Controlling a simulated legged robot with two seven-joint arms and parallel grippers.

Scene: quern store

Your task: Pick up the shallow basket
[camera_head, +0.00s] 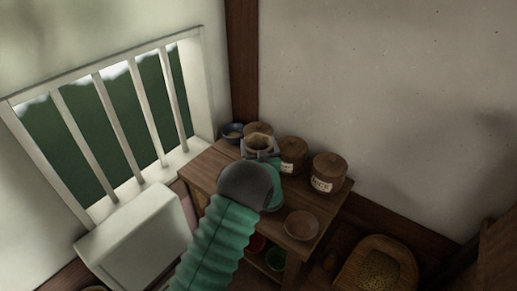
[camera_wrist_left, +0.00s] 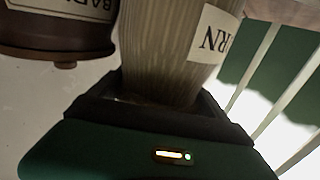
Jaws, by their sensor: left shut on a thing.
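My left gripper (camera_head: 262,155) reaches over the wooden table from below and is shut on a pale ribbed container (camera_head: 258,142). In the left wrist view this container (camera_wrist_left: 172,50) stands between the dark fingers, with a white label ending in "RN". A shallow round brown dish (camera_head: 302,225), which may be the shallow basket, lies on the table's near right corner, apart from the gripper. Its weave is too small to tell. My right gripper is not in view.
Brown lidded jars (camera_head: 328,172) with labels stand along the table's back; one jar (camera_wrist_left: 55,30) is close beside the gripper. A blue bowl (camera_head: 233,132) is at the far left corner. A wooden tub of grain (camera_head: 350,272) is lower right. A barred window (camera_head: 120,115) is at left.

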